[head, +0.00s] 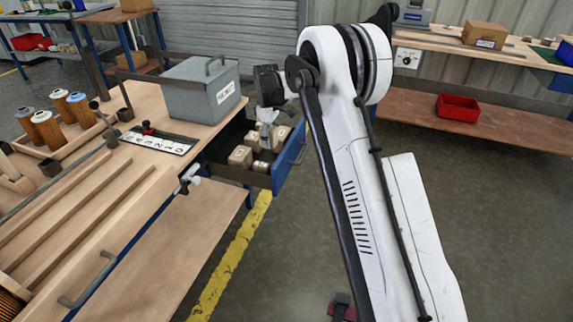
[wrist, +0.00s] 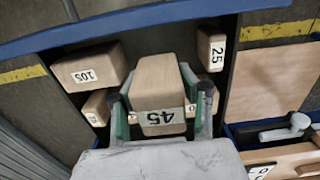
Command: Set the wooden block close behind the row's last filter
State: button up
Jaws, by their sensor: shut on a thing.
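My gripper (wrist: 163,104) is shut on a wooden block (wrist: 162,82) labelled 45, with one finger on each side of it. The block is in or just above the open drawer; I cannot tell whether it still touches the drawer floor. In the head view my gripper (head: 267,116) reaches down into the drawer and partly hides the blocks there. The row of orange-brown filters (head: 77,110) stands upright in a wooden tray on the bench at the left, far from my gripper.
The blue-fronted drawer (head: 291,158) holds other blocks, among them one marked 105 (wrist: 88,68) and one marked 25 (wrist: 211,47). A grey lidded box (head: 200,92) stands on the bench between drawer and filters.

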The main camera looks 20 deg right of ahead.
jog(key=shift+f, duration=0.1)
jog(key=shift+f+b, duration=1.3)
jog(key=shift+f, duration=3.4)
jog(key=shift+f, duration=0.15)
jog(key=o, duration=1.2)
